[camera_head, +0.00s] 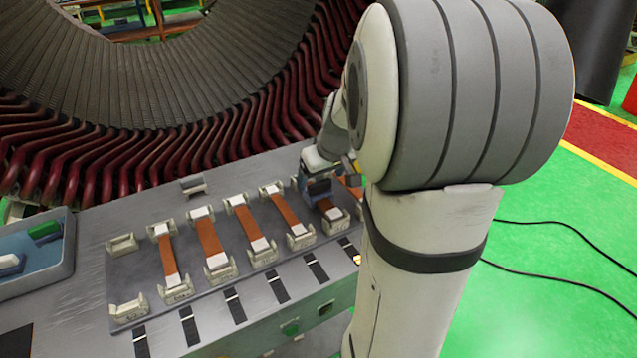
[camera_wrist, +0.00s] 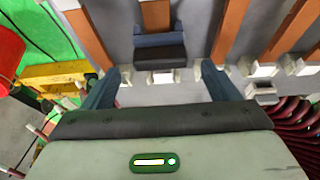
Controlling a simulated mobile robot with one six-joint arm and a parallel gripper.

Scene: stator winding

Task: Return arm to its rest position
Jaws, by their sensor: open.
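My arm fills the right half of the head view, and its wrist reaches down to the right end of the bench fixture. My gripper (camera_head: 318,184) is there, partly hidden behind my own arm. In the wrist view my gripper (camera_wrist: 160,78) shows two blue-grey fingers spread wide apart. Between and beyond the fingers is a dark block (camera_wrist: 159,52) at the end of a copper-coloured bar (camera_wrist: 155,14). The fingers stand apart from the block on both sides and hold nothing. In the head view several copper-coloured bars (camera_head: 208,243) lie in pale holders on the fixture.
The large stator (camera_head: 100,100) with dark red coil ends (camera_head: 130,160) stands close behind the bench (camera_head: 75,300). A blue-lined tray (camera_head: 68,262) is at left. Black cables (camera_head: 540,222) cross the green floor (camera_head: 560,290) at right. A red object (camera_wrist: 8,45) shows at left in the wrist view.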

